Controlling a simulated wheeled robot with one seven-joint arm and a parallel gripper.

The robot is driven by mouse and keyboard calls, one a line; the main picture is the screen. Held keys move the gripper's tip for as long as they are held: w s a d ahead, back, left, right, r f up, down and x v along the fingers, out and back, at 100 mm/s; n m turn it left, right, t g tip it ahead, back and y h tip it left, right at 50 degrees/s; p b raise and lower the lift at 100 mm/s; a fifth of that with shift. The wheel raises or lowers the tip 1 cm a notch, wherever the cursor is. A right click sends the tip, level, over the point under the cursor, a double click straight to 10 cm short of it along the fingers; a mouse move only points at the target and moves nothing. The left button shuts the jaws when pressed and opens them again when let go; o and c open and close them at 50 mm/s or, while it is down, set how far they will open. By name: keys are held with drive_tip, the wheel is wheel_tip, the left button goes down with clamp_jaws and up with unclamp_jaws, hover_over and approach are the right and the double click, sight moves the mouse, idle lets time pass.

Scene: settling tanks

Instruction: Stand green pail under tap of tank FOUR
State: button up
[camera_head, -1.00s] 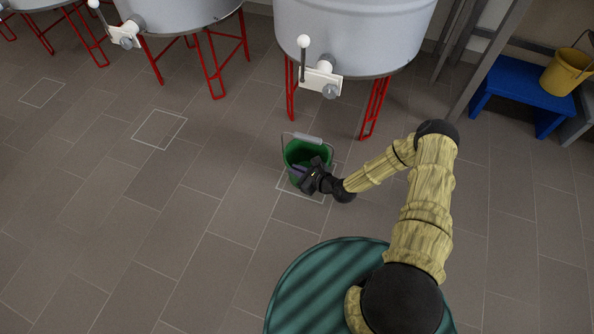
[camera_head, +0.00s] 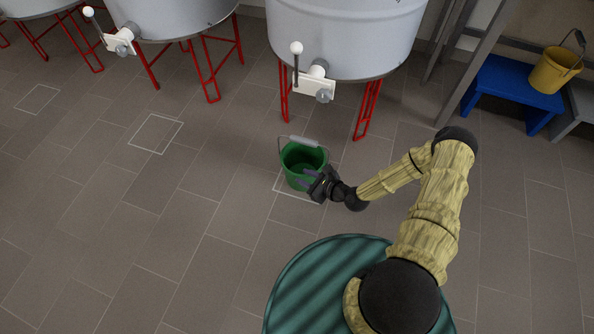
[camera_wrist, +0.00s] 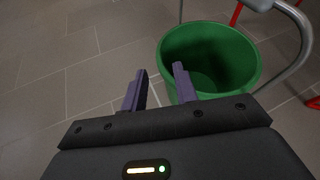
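The green pail (camera_head: 300,170) stands upright and looks empty on the floor, over a white outlined square (camera_head: 296,194) in front of the rightmost visible tank (camera_head: 345,40). Its grey bail handle (camera_head: 302,141) is raised toward the tank's side. That tank's tap (camera_head: 323,95) is farther back; I cannot read any tank number. My gripper (camera_head: 312,179) is at the pail's lower right side. In the wrist view my two purple fingers (camera_wrist: 158,85) are apart with nothing clearly between them. The right one overlaps the pail (camera_wrist: 215,50) in view; contact cannot be told.
More tanks on red legs stand to the left, with outlined floor squares (camera_head: 155,133) and (camera_head: 37,99) before them. A blue step stool (camera_head: 510,88) with a yellow bucket (camera_head: 553,72) is at right, near a grey ladder-like frame (camera_head: 462,70). The floor between is clear.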

drive_tip(key=p+v, duration=0.1)
drive_tip(key=v, duration=0.4)
drive_tip(key=shift+s+d+r+p, duration=0.2)
drive_tip(key=shift+s+d+p, duration=0.05)
drive_tip(key=shift+p, duration=0.05)
drive_tip(key=d+r+n+g+h, duration=0.3)
drive_tip(key=d+r+n+h, duration=0.15)
drive_tip(key=r+n, duration=0.35)
drive_tip(key=d+r+n+g+h, duration=0.3)
drive_tip(key=d+r+n+h, duration=0.15)
drive_tip(key=r+n, duration=0.4)
drive_tip(key=s+a+r+n, duration=0.1)
drive_tip(key=s+r+n, duration=0.3)
drive_tip(key=r, duration=0.5)
drive_tip(key=s+a+r+n+h, duration=0.1)
drive_tip(key=s+r+n, duration=0.3)
drive_tip(key=s+r, duration=0.3)
drive_tip(key=v, duration=0.3)
